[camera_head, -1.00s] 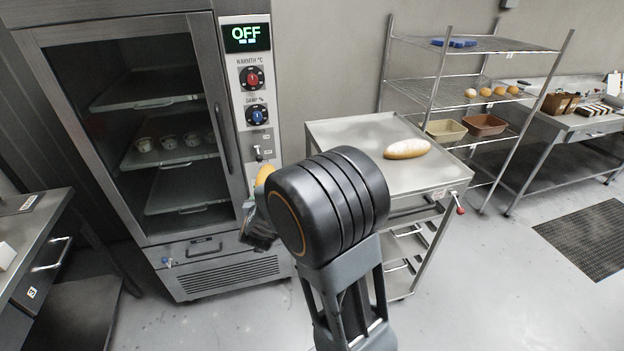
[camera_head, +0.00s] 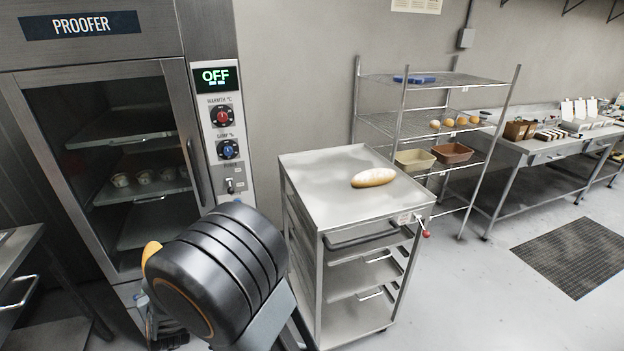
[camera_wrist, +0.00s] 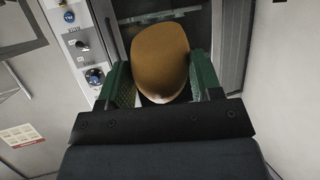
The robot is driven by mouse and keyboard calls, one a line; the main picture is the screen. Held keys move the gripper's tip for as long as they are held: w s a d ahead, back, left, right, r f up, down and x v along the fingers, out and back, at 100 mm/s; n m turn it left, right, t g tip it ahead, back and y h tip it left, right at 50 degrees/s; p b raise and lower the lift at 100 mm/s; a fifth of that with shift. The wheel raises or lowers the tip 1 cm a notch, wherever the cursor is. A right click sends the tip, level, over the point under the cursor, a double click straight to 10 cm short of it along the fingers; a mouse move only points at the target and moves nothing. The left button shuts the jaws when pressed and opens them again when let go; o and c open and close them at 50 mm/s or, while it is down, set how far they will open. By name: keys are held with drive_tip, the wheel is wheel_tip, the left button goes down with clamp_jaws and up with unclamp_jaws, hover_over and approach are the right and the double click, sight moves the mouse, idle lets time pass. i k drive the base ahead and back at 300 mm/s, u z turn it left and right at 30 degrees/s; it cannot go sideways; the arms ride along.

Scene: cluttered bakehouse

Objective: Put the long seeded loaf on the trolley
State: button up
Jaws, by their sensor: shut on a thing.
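My gripper (camera_wrist: 158,88) is shut on a brown loaf (camera_wrist: 160,55), seen end-on between its green-lined fingers in the wrist view. No seeds can be made out on it, and its length is hidden. In the head view, only a golden bit of this loaf (camera_head: 150,252) shows beside my dark arm joint, in front of the proofer. The steel trolley (camera_head: 318,204) stands to the right of my arm. Its flat top carries a pale, flour-dusted loaf (camera_head: 373,177) towards the right, with bare room to the left and front.
The proofer (camera_head: 185,60) is at the left, its glass door shut and display reading OFF. A wire rack (camera_head: 425,122) behind the trolley holds rolls and tubs. A steel bench (camera_head: 540,150) stands at the right. The floor right of the trolley is clear, with a dark mat (camera_head: 575,255).

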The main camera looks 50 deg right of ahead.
sight(329, 191)
drive_tip(key=u, duration=2.35)
drive_tip(key=k, duration=1.15)
drive_tip(key=z, duration=1.7)
drive_tip(key=i, duration=0.5)
